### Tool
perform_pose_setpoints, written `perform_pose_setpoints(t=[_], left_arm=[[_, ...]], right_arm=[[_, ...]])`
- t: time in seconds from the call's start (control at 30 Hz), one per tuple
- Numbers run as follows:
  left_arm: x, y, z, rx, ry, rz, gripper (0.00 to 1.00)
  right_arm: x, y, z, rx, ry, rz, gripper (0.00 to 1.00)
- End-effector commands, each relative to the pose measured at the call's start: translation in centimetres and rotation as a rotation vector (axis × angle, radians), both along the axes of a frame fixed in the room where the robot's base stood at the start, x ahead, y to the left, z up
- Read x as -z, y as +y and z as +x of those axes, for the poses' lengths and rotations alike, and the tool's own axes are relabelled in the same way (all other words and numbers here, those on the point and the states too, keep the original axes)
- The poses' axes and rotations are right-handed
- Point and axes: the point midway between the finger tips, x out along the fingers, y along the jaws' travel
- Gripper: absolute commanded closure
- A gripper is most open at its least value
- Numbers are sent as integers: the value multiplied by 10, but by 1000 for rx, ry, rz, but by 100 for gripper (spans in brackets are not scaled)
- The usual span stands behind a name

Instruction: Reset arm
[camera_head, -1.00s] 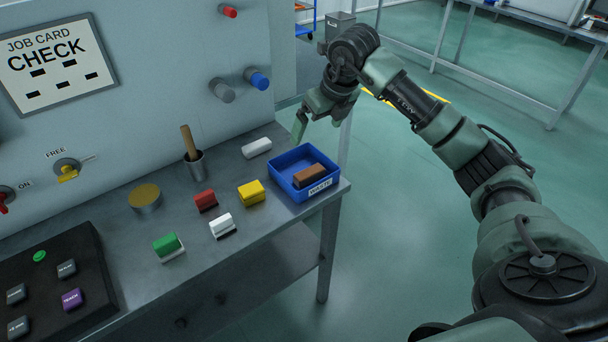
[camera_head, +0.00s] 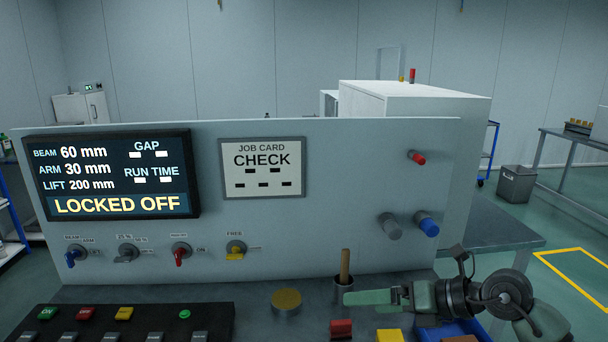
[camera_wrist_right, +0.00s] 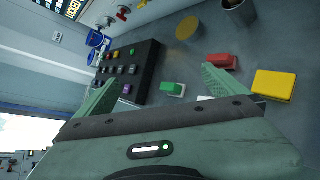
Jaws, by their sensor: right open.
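My right gripper (camera_head: 372,298) reaches in from the right, low over the bench, its green fingers pointing left close to the metal cup (camera_head: 343,291) with a wooden handle (camera_head: 345,264). In the right wrist view the gripper (camera_wrist_right: 158,78) has its two fingers wide apart with nothing held between them. A red block (camera_head: 341,328) and a yellow block (camera_head: 389,336) lie on the bench below it. A green block (camera_wrist_right: 172,88) also shows in the wrist view. My left gripper is out of view.
The panel screen (camera_head: 110,178) reads LOCKED OFF, above a row of knobs (camera_head: 181,253). A job card (camera_head: 263,168) reads CHECK. The blue waste tray (camera_head: 484,332) is partly hidden by my arm. A button box (camera_head: 160,325) stands front left; a round brass-topped piece (camera_head: 287,299) sits mid-bench.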

Motion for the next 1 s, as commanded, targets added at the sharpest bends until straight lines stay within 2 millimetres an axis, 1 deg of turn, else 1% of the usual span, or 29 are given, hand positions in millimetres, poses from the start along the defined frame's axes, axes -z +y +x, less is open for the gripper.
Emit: perform_pose_setpoints(t=[0.03,0.07,0.1,0.17,0.2,0.23,0.27,0.3,0.37,0.4,0.47,0.5,0.53,0.57,0.6,0.67,0.7,0.77,0.8,0.87,0.9,1.0], left_arm=[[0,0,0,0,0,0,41],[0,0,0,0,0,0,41],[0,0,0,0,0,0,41],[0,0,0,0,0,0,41],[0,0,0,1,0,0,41],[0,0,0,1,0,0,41],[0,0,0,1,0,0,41],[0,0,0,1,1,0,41],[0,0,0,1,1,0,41],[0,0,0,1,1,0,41],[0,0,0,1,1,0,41],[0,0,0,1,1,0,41],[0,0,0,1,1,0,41],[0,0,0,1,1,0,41],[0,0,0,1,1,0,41],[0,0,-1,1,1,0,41],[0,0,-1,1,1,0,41],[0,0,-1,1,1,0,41],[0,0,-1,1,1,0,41],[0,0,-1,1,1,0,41],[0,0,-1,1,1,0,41],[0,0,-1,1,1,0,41]], right_arm=[[-13,31,-11,-14,-12,174,0],[-25,44,-16,-10,-20,279,0],[-41,56,-21,6,-26,417,0],[-65,64,-26,52,-24,621,0],[-79,63,-28,97,-15,755,0],[-88,59,-28,137,-5,851,0],[-95,53,-27,186,8,946,0],[-100,42,-26,259,33,1067,0],[-101,20,-22,388,79,1236,0],[-95,3,-19,486,117,1339,0],[-78,-25,-17,651,184,1476,0],[-60,-42,-18,770,238,1553,0],[-45,-55,-20,866,281,1605,0],[-26,-67,-23,963,326,1649,0],[0,-81,-31,1098,393,1695,0],[41,-96,-47,1293,495,1737,0],[67,-103,-61,1419,563,1747,0],[106,-108,-85,1599,670,1744,0],[129,-110,-103,1710,738,1727,0],[157,-108,-130,1853,835,1690,0],[172,-105,-147,1935,892,1662,0],[201,-97,-186,2103,1019,1582,0]])
